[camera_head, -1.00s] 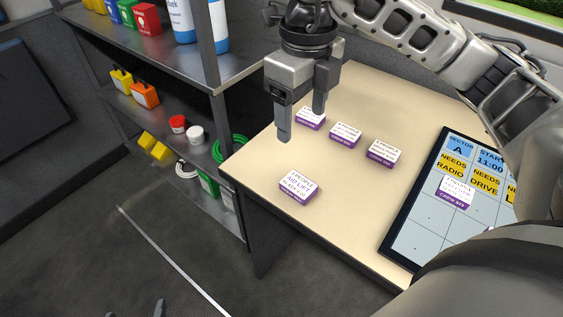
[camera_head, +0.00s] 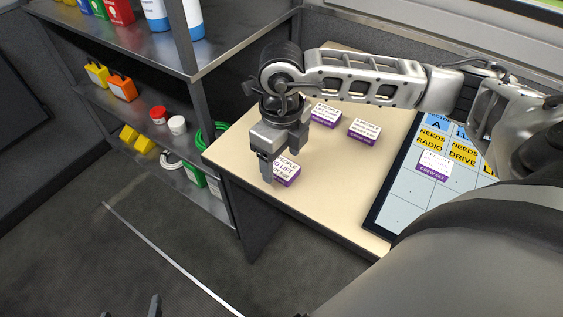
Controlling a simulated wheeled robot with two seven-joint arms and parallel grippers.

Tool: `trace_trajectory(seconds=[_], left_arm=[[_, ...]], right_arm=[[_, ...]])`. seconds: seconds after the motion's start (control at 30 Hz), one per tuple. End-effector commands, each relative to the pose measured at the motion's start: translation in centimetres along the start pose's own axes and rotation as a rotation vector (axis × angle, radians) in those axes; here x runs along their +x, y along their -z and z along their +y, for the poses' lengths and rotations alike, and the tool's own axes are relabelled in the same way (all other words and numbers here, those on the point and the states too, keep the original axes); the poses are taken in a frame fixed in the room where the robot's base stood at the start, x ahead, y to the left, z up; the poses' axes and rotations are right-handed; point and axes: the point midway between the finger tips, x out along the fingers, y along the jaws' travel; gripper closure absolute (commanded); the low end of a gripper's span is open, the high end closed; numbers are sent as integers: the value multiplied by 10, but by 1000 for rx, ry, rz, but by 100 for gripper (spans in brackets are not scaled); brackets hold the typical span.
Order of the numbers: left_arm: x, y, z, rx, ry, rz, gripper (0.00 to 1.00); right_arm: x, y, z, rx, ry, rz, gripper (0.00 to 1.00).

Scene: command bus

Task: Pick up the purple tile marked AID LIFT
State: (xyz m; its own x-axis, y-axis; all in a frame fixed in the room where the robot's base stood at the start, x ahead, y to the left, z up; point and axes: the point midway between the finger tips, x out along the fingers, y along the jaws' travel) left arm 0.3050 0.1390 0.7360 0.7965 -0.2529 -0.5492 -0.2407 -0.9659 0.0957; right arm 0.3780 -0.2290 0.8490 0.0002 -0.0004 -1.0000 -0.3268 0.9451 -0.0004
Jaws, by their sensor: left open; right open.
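The AID LIFT tile (camera_head: 288,174) has a white lettered top and purple sides. It lies on the beige table near its front left edge. My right gripper (camera_head: 283,161), on the arm reaching in from the right, points down over this tile with fingers apart. One finger stands at the tile's left side and hides the start of its lettering; the other is behind it. I cannot tell whether they touch it. The fingertips of my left gripper (camera_head: 143,306) show low at the bottom edge, apart and empty, far from the table.
Two similar purple-sided tiles (camera_head: 364,131) lie farther back on the table (camera_head: 330,205). A dark-framed board (camera_head: 400,200) with yellow and blue labels holds another tile (camera_head: 434,166) at right. A metal shelf (camera_head: 235,55) with boxes and bottles stands at left.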

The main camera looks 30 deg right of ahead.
Motion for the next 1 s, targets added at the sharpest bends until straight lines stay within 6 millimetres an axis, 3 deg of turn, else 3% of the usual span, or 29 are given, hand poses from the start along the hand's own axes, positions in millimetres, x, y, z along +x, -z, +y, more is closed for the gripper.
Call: trace_trajectory(seconds=[0.1, 0.33, 0.5, 0.53, 1.0], left_arm=[[0, -2, 0, 0, 0, -4, 21], [1, -3, 0, 0, 1, -7, 21], [1, -4, 0, 0, 1, -8, 21], [1, -4, 0, 0, 1, -8, 21], [2, -7, 0, -2, 0, -11, 21]], right_arm=[[10, 0, 0, 0, -1, 2, 33], [11, 0, 0, 0, 0, 0, 33], [11, 0, 0, 0, 0, 0, 80], [11, 0, 0, 0, 0, 0, 82], [0, -1, 0, -1, 0, -4, 82]])
